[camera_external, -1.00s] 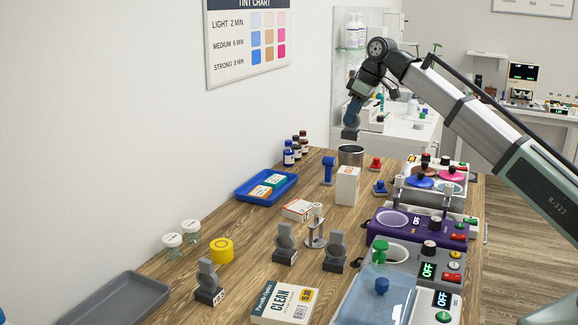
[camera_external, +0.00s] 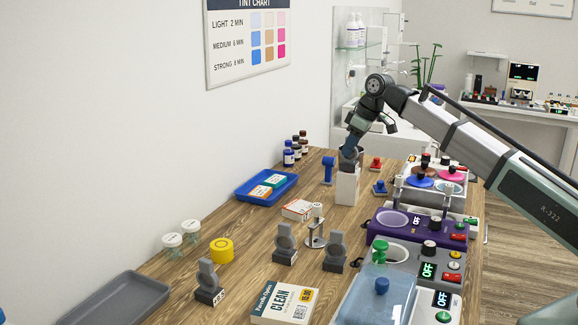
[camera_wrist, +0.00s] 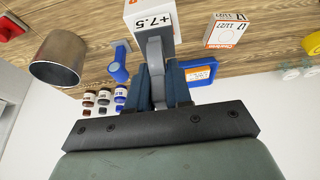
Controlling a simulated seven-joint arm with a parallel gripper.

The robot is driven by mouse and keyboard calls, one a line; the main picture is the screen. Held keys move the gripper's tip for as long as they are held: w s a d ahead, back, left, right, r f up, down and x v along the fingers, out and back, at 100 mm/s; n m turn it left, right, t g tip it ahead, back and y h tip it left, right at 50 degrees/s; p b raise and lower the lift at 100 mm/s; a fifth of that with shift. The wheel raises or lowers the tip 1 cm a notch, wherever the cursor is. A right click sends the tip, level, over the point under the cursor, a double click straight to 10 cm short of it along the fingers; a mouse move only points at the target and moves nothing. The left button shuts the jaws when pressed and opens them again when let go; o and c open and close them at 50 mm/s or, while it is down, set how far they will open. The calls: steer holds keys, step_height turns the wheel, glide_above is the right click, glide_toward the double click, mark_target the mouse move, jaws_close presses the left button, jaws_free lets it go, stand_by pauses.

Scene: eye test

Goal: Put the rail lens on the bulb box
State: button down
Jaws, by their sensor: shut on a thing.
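My gripper (camera_external: 352,146) is shut on a grey rail lens (camera_external: 349,160). The lens is upright, directly over the top of the white bulb box (camera_external: 346,188), which stands on the wooden bench. Its base overlaps the box's top edge; I cannot tell whether it rests there or hovers just above. In the wrist view my gripper's blue fingers (camera_wrist: 162,85) clasp the grey lens (camera_wrist: 154,56) from both sides. A white label reading +7.5 shows beyond it, with part of the bulb box (camera_wrist: 140,6) behind.
A blue holder (camera_external: 328,170), red piece (camera_external: 376,163) and small blue piece (camera_external: 379,187) are nearby. Several other grey lenses (camera_external: 285,243) stand nearer. A flat carton (camera_external: 298,209) and blue tray (camera_external: 247,195) lie left.

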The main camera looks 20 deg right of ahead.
steer(key=shift+f, duration=0.1)
steer(key=c, duration=1)
jaws_free()
steer(key=shift+c, duration=0.2)
steer(key=v, duration=1.2)
